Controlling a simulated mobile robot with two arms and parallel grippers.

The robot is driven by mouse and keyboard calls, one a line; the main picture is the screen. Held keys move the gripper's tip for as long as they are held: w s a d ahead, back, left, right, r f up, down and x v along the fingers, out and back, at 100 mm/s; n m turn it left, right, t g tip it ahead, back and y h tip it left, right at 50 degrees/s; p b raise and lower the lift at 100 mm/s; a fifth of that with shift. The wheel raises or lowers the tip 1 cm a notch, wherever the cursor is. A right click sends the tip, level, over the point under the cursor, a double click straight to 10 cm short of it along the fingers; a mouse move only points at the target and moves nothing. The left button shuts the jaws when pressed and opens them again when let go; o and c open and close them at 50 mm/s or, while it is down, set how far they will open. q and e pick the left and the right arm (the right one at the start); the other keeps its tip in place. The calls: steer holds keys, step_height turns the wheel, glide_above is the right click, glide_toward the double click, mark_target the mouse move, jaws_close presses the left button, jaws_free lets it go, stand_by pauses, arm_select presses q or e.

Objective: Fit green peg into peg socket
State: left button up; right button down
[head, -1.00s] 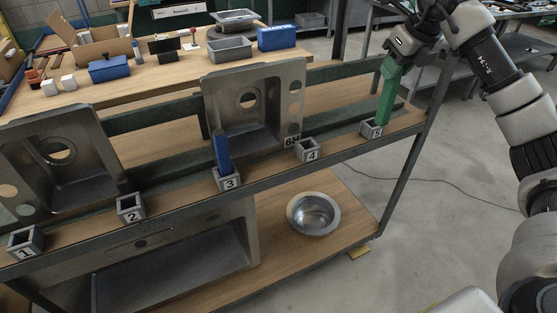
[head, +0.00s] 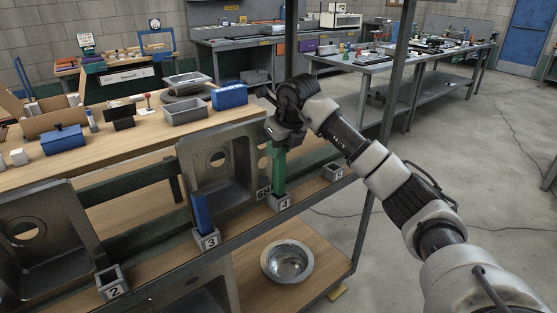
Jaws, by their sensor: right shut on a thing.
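The green peg (head: 278,172) stands upright at the socket marked 4 (head: 279,202). Its lower end meets the top of that socket; I cannot tell how deep it sits inside. My right gripper (head: 281,143) is shut on the peg's upper end. The socket marked 5 (head: 334,173) is empty, to the right. A blue peg (head: 201,211) stands in the socket marked 3 (head: 207,239). The socket marked 2 (head: 111,282) is empty, at the lower left. My left gripper is not in view.
Metal sinks (head: 217,152) lean on the rack behind the sockets. A metal bowl (head: 287,262) sits on the lower shelf. The back bench holds a blue box (head: 229,96) and a grey tray (head: 186,110). The floor to the right is open.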

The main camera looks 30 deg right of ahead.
mark_target(279, 160)
steer(key=shift+f, duration=2.1)
steer(key=c, duration=0.9)
jaws_free()
steer(key=shift+f, duration=0.15)
steer(key=shift+r, duration=0.3)
steer(key=v, duration=1.1)
steer(key=shift+s+r, duration=0.1)
steer(key=shift+r, duration=0.3)
steer(key=shift+a, duration=0.1)
